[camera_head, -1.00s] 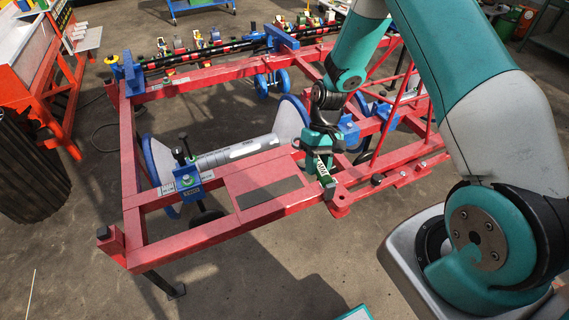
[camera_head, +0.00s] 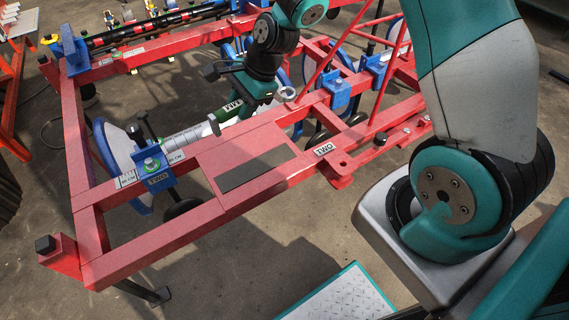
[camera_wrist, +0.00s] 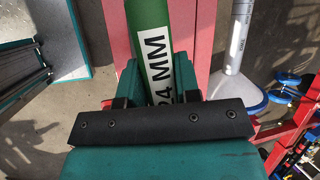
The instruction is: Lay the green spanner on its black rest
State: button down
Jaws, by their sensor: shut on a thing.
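The green spanner shows in the head view (camera_head: 232,107) with a white label on its handle and a silver ring end at its right. It is held above the far red beam, beyond the plate. My gripper (camera_head: 251,88) is shut on its handle. In the wrist view, the green handle (camera_wrist: 148,25), marked "24 MM", runs up out of my jaws (camera_wrist: 158,92), which the black bar partly hides. The black rest looks like the dark flat rectangle (camera_head: 257,170) on the red plate, bare and nearer the camera than my gripper.
The red frame (camera_head: 150,237) surrounds the plate. A blue clamp (camera_head: 158,172) with an upright black handle stands left of the spanner. Slanted red bars (camera_head: 330,52) and another blue clamp (camera_head: 340,90) stand to the right. The space above the plate is clear.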

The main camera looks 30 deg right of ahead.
jog(key=shift+w+a+m+t, duration=0.15)
jog(key=shift+a+m+t, duration=0.25)
jog(key=shift+m, duration=0.3)
notch_tip(320, 180, down, 20)
jog(key=shift+r+b, duration=0.2)
jog(key=shift+b, duration=0.55)
jog(key=shift+f, duration=0.1)
jog(key=c, duration=0.8)
grip_release()
jog(key=shift+f, duration=0.1)
